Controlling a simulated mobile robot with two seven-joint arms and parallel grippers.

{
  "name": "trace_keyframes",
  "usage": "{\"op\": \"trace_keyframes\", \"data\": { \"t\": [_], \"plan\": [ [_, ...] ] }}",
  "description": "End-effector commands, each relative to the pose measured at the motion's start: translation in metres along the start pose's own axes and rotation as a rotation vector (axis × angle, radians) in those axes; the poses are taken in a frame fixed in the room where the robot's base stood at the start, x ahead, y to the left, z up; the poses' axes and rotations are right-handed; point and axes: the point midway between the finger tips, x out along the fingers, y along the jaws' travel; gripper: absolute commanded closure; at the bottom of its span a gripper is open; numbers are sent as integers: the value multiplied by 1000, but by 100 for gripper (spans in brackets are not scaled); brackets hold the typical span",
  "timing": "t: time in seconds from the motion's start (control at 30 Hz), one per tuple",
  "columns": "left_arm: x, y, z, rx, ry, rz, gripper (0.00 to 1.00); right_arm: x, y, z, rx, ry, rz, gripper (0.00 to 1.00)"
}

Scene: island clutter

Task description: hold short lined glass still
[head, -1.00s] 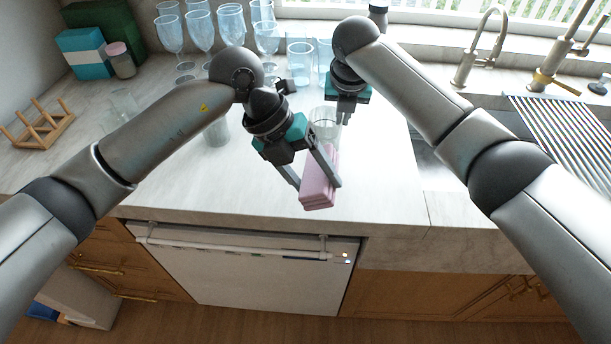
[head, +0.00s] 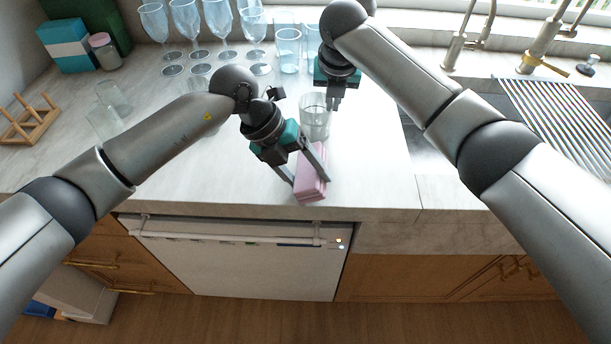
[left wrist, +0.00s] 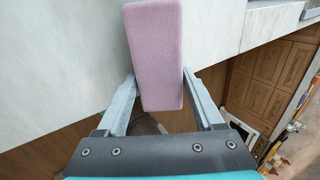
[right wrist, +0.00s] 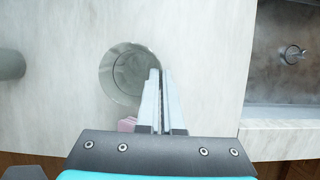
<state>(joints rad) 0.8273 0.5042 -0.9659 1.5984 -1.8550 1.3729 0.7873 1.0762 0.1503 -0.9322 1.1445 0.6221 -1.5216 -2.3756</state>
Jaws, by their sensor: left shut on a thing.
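The short lined glass (head: 314,122) is clear and stands upright on the counter; in the right wrist view its round rim (right wrist: 112,68) shows from above. My right gripper (head: 335,105) is at the glass's right side. In the right wrist view its fingers (right wrist: 161,75) are close together at the rim's right edge; whether they pinch the wall is unclear. My left gripper (head: 308,180) is shut on a pink, sponge-like block (head: 311,172) near the counter's front edge. The block (left wrist: 155,50) also shows between the fingers in the left wrist view.
Several blue stemmed glasses (head: 186,22) and blue tumblers (head: 289,48) stand at the back. Clear glasses (head: 104,122) and a wooden rack (head: 32,120) are at the left. A sink with a striped drying rack (head: 560,115) is at the right. The front middle counter is mostly clear.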

Motion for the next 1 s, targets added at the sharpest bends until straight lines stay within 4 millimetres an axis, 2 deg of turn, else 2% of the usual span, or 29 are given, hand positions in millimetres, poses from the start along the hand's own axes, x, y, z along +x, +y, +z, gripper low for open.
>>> {"op": "trace_keyframes", "data": {
  "t": [0.3, 0.67, 0.8, 1.0],
  "plan": [
    [-1, -2, 39, -1, 0, -2, 87, 2, -2, -1, 0, 4, -5, 100],
    [-36, -23, 37, 3, -2, 1, 87, 2, -1, -1, 0, 4, -5, 100],
    [-18, -14, 36, -1, 3, 0, 87, 2, -1, -1, 0, 4, -5, 100],
    [-4, -7, 37, 0, 3, -1, 87, 2, -1, -1, 0, 4, -4, 100]
  ]
}}
